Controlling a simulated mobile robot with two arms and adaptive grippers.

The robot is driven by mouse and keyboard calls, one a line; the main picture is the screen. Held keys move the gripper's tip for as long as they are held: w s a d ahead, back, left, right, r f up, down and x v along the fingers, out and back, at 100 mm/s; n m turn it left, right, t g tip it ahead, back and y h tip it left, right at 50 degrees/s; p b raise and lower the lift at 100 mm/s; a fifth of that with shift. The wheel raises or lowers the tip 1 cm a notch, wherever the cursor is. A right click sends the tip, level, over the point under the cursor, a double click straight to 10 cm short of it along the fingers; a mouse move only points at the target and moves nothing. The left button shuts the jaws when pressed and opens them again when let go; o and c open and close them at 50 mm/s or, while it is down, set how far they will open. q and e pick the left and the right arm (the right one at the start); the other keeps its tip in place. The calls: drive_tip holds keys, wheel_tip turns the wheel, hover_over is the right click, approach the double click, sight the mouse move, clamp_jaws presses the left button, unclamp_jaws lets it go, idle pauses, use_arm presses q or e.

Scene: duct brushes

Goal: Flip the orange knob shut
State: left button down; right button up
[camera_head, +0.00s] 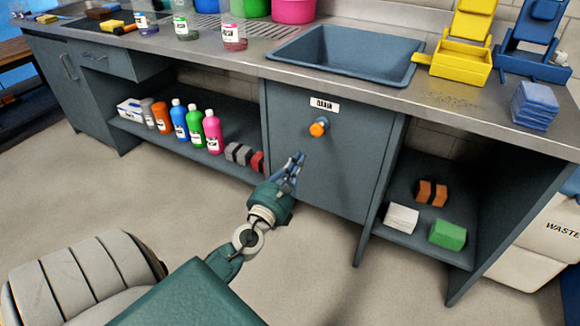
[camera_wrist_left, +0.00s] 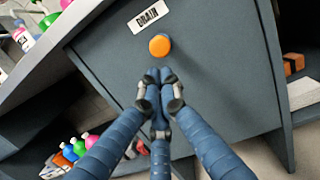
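The orange knob (camera_head: 318,128) sits on the grey cabinet front (camera_head: 345,165) under the sink, just below a white label (camera_head: 324,105). In the left wrist view the knob (camera_wrist_left: 159,46) shows as a round orange disc, and the label (camera_wrist_left: 149,17) reads "DRAIN". My left gripper (camera_head: 298,158) is below and slightly left of the knob in the head view. Its blue fingers (camera_wrist_left: 160,78) are brought together at the tips, with nothing visible between them. The tips appear just below the knob and apart from it. My right gripper is not in view.
The blue sink (camera_head: 345,55) is set in the steel counter above. Several coloured bottles (camera_head: 195,124) stand on the open shelf to the left. A right shelf holds a green block (camera_head: 447,234) and a white block (camera_head: 401,218). The floor before the cabinet is clear.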

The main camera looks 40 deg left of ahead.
use_arm(q)
drive_tip(key=shift+b+v, duration=0.35)
drive_tip(key=shift+v, duration=1.85)
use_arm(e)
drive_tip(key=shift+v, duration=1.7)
use_arm(q)
drive_tip(key=shift+d, duration=0.1)
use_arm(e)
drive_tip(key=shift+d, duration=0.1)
